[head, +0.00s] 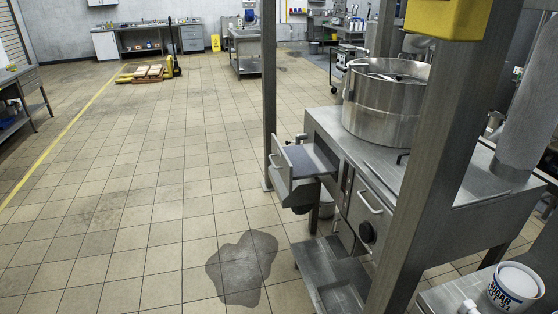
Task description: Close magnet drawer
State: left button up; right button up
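A metal drawer (306,158) stands pulled out to the left from the steel mixer unit (425,192). Its front panel, with a bar handle, faces left, and its inside looks dark and flat. I cannot read a label on it, so I cannot confirm that it is the magnet drawer. A second front with a bar handle (369,203) sits flush in the unit nearer to me. Neither of my grippers is in the head view.
A steel post (424,170) stands close in front of the unit, and a thinner post (269,90) stands beyond the drawer. A large steel kettle (385,115) sits on top. A dark puddle (242,268) marks the floor. The tiled floor left is mostly clear.

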aim_at(305, 162)
jog(key=i+j, duration=0.1)
jog(key=i, duration=0.45)
jog(key=i+j, duration=0.15)
jog(key=i, duration=0.45)
jog(key=i+j, duration=0.1)
jog(key=i, duration=0.45)
jog(key=i+j+z, duration=0.1)
jog(key=i, duration=0.5)
